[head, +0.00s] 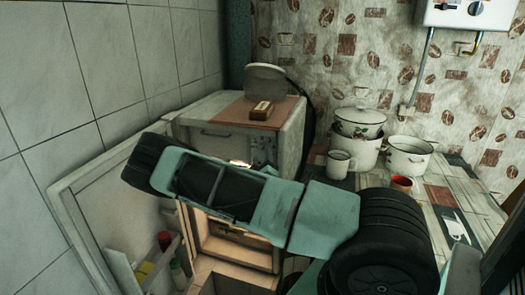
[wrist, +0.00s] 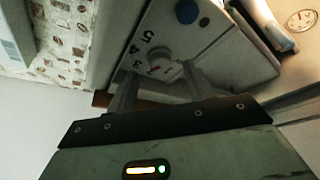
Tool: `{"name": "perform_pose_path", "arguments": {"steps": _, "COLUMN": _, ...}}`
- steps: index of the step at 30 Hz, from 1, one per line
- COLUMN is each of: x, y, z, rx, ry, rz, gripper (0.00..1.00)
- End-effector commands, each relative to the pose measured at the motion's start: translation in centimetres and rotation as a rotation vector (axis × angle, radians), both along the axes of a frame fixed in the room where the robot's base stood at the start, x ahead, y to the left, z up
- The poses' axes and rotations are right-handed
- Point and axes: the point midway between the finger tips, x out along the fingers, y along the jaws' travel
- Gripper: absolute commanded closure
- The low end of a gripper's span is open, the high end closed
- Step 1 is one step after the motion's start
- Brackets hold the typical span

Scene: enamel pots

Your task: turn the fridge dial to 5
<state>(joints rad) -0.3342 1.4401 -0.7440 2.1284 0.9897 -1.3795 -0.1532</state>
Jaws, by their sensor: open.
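The fridge dial (wrist: 160,58) is a round pale knob on a grey panel in the wrist view. The printed numbers 1 to 5 curve along its left and lower sides, with 5 (wrist: 148,35) at the upper left. Where its pointer stands I cannot tell. My gripper (wrist: 159,76) is open, its two fingers spread below the dial at either side; contact is not clear. In the head view the small white fridge (head: 222,144) stands in the corner with its door (head: 75,205) open. My arm hides the dial and most of the gripper there.
On the fridge lie a brown board (head: 230,112) and a small box (head: 261,110). To the right, enamel pots (head: 408,158), a white mug (head: 340,164) and a red cup (head: 401,184) stand on a tiled surface. Bottles (head: 177,270) sit in the open door.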

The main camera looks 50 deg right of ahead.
Motion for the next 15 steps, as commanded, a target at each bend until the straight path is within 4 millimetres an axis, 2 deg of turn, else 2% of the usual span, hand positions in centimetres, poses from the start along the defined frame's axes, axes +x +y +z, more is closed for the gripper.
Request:
{"name": "perform_pose_path", "arguments": {"steps": 6, "x": 1.4, "y": -1.8, "z": 0.7, "rx": 0.000, "ry": 0.000, "rz": 0.000, "gripper": 0.48}}
{"name": "perform_pose_path", "arguments": {"steps": 15, "x": 1.7, "y": -2.1, "z": 0.7, "rx": 0.001, "ry": 0.001, "rz": 0.000, "gripper": 0.48}}
